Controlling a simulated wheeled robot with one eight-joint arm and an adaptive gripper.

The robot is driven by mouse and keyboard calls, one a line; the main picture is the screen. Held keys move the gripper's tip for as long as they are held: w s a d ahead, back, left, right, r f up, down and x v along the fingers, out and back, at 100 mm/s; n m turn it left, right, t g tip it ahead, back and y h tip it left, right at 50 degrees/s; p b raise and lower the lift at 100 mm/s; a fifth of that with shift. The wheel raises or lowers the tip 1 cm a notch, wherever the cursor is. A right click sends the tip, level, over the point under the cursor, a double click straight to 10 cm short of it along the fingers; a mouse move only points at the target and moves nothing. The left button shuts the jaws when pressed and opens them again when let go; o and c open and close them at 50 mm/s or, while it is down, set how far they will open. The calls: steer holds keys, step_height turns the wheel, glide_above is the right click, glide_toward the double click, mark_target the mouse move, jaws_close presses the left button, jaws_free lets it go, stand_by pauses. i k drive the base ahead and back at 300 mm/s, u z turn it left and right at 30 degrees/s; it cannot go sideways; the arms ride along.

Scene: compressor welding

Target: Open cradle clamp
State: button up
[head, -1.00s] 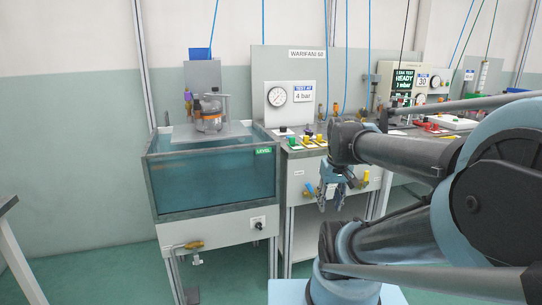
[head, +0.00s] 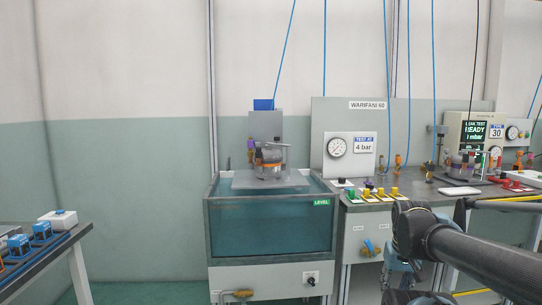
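The cradle (head: 270,180) is a grey plate at the top of the water tank (head: 270,232). A small grey compressor with orange and dark parts (head: 270,157) sits on it. A light lever-like part, perhaps the clamp (head: 272,144), lies across its top; I cannot tell its state at this size. My gripper (head: 398,272) is at the lower right, in front of the bench and well apart from the cradle. It is partly hidden by my arm, and its fingers are too unclear to judge.
A leak-test unit (head: 470,132) is farther right. A table (head: 40,255) with blue items is at the left. Floor between that table and the tank looks clear.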

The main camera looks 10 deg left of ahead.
mark_target(277, 139)
steer(key=k, duration=1.2)
steer(key=u, duration=0.65)
steer(key=i, duration=1.75)
steer(key=z, duration=0.05)
